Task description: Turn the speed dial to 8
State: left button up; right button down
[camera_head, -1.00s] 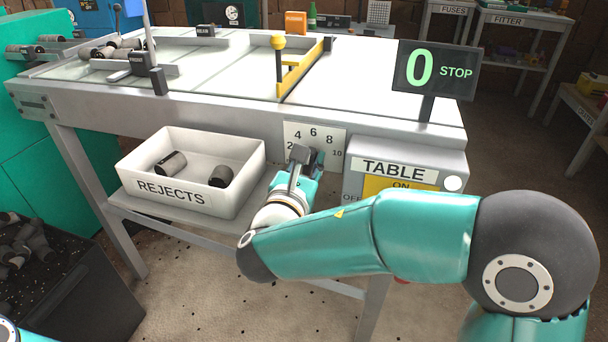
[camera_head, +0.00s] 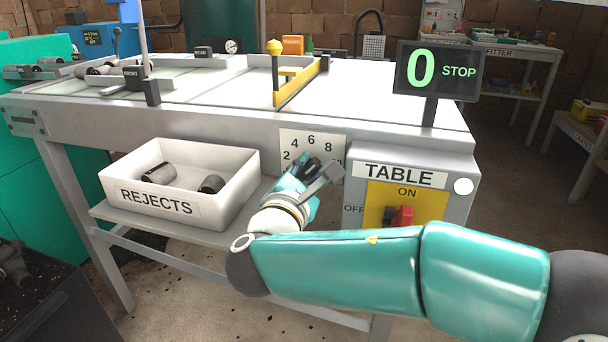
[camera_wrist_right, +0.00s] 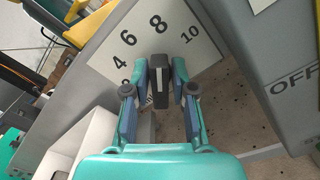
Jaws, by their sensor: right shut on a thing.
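The speed dial's white scale plate (camera_head: 312,139) is on the front of the table, with the numbers 2, 4, 6 and 8 showing in the head view. It also shows in the right wrist view (camera_wrist_right: 143,42), where 10 is readable. My right gripper (camera_head: 316,168) is at the plate's lower part and hides much of the dial. In the wrist view the right gripper (camera_wrist_right: 160,76) is shut on the dark dial knob (camera_wrist_right: 159,84), a finger on each side. There the knob's far end lies below the 8. My left gripper is out of view.
A display (camera_head: 438,71) reads 0 STOP. A TABLE switch box (camera_head: 458,204) with a red handle (camera_head: 403,216) is right of the dial. A white REJECTS bin (camera_head: 228,191) holding dark plugs stands left on the lower shelf.

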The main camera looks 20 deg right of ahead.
jog(key=shift+a+f, duration=0.1)
jog(key=shift+f, duration=0.1)
jog(key=c, duration=1.1)
grip_release()
jog(key=shift+w, duration=0.15)
jog(key=shift+c, duration=0.2)
jog(key=shift+r, duration=0.1)
jog(key=v, duration=1.2)
